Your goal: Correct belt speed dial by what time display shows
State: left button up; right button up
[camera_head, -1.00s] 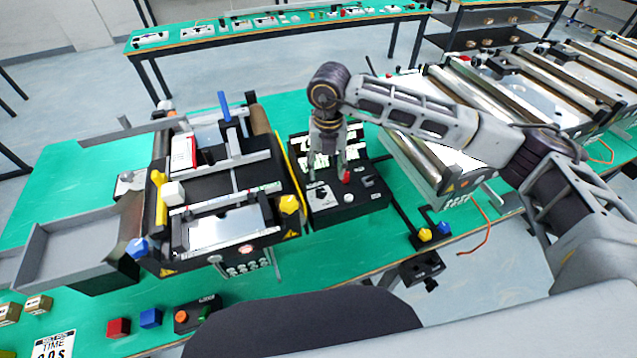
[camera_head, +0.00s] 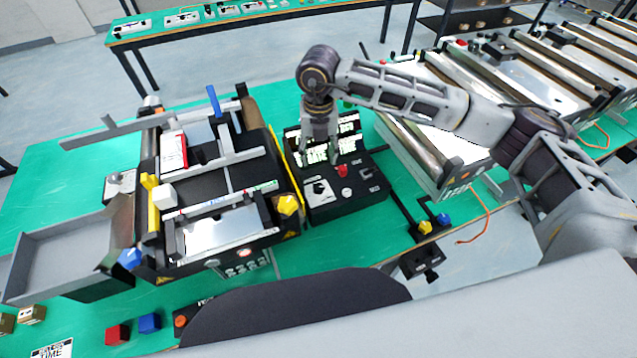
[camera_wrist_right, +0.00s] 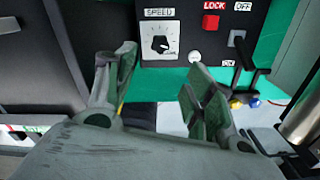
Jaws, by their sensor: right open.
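The black control box (camera_head: 345,202) stands to the right of the mini conveyor. Its speed dial (camera_head: 319,191) has a black knob on a white plate; the dial also shows under a SPEED label in the right wrist view (camera_wrist_right: 160,43). I cannot read its setting. The time display (camera_head: 345,128), with bright white lettering, stands at the back of the box, partly hidden by my arm; its figures are unreadable. My right gripper (camera_head: 320,158) is open and empty above the box, behind the dial. In the right wrist view its fingers (camera_wrist_right: 157,78) are spread below the dial. My left gripper is out of view.
A red LOCK button (camera_wrist_right: 211,23), a white button (camera_wrist_right: 195,56) and an OFF switch (camera_wrist_right: 237,38) sit beside the dial. The conveyor (camera_head: 222,232) is close on the left. A card reading TIME (camera_head: 52,349) lies at the front left, cut off by the frame.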

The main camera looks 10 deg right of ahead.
aim_at(319, 186)
jog(key=shift+f+p, duration=1.4)
jog(key=shift+f, duration=5.45)
jog(key=c, duration=1)
jog(key=shift+b, duration=0.3)
jog(key=n+b, duration=0.3)
jog(key=shift+f, duration=0.1)
jog(key=shift+n+b, duration=1.3)
jog(key=shift+b, duration=0.15)
